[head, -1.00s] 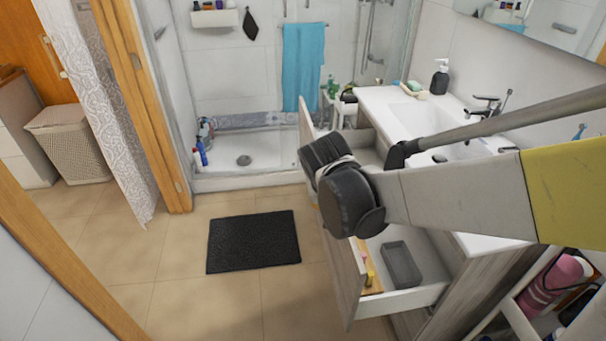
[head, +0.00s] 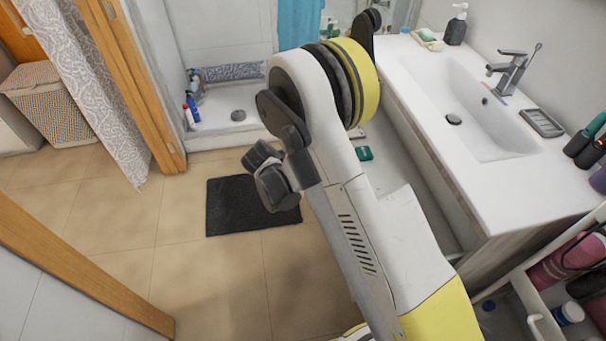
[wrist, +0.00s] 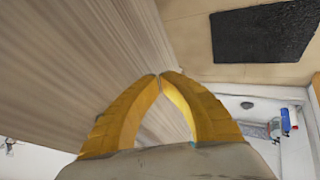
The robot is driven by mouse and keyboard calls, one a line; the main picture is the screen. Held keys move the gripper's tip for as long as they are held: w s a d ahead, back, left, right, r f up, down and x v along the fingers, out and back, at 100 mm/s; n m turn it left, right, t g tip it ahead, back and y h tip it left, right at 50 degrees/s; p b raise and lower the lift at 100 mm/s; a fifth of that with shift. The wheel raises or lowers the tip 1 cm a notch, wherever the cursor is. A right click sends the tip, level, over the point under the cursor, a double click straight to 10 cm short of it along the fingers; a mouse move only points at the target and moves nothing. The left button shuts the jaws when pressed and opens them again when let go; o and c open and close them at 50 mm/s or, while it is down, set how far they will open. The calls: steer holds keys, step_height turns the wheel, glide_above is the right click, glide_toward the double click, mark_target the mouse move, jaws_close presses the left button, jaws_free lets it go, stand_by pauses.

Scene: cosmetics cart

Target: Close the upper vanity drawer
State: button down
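The vanity's white sink top (head: 500,190) is at the right in the head view. Below its front edge an open drawer (head: 392,165) shows a pale inside with a small green item (head: 364,153). My arm crosses in front and hides the drawer front and much of the inside. In the wrist view, my gripper (wrist: 160,76) has its yellow fingertips together, with nothing seen held. A wood-grain panel (wrist: 80,60), apparently the drawer front, fills the left and middle behind the fingers. Whether the fingertips touch it I cannot tell. My gripper is hidden in the head view.
A dark mat (head: 240,205) lies on the tiled floor left of my arm, with clear floor around it. A shelf cart with bottles (head: 568,313) stands at the lower right. A wooden door frame (head: 130,85) and the shower tray (head: 225,112) are beyond.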

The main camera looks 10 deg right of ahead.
steer(key=w+d+f+b, duration=0.2)
steer(key=d+f+b, duration=0.1)
steer(key=d+f, duration=0.2)
steer(key=shift+w+d+b, duration=0.25)
steer(key=shift+d+b, duration=0.05)
steer(key=shift+d, duration=0.7)
steer(key=shift+f, duration=0.1)
